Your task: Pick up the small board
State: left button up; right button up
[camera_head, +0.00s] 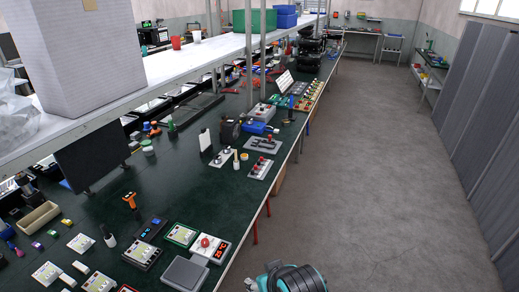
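Several small boards lie on the dark green bench top at the lower left. A green-edged board (181,235) lies beside a white panel with a red knob (207,245). I cannot tell which of these is the task's small board. Neither of my grippers shows in the view.
A grey box (185,273) sits at the bench's front edge. A dark upright screen (92,155) and an orange-handled tool (130,200) stand behind the boards. A white shelf (150,72) overhangs the bench. The grey floor (385,170) to the right is clear.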

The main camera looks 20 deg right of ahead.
aim_at(181, 235)
jog(key=i+l+u, duration=0.1)
jog(key=u, duration=0.25)
jog(key=i+l+u, duration=0.1)
jog(key=l+u, duration=0.15)
jog(key=u, duration=0.15)
jog(key=i+l+u, duration=0.1)
jog(key=u, duration=0.25)
jog(key=i+l+u, duration=0.25)
jog(key=l, duration=1.2)
jog(key=l+u, duration=0.2)
jog(key=l, duration=1.2)
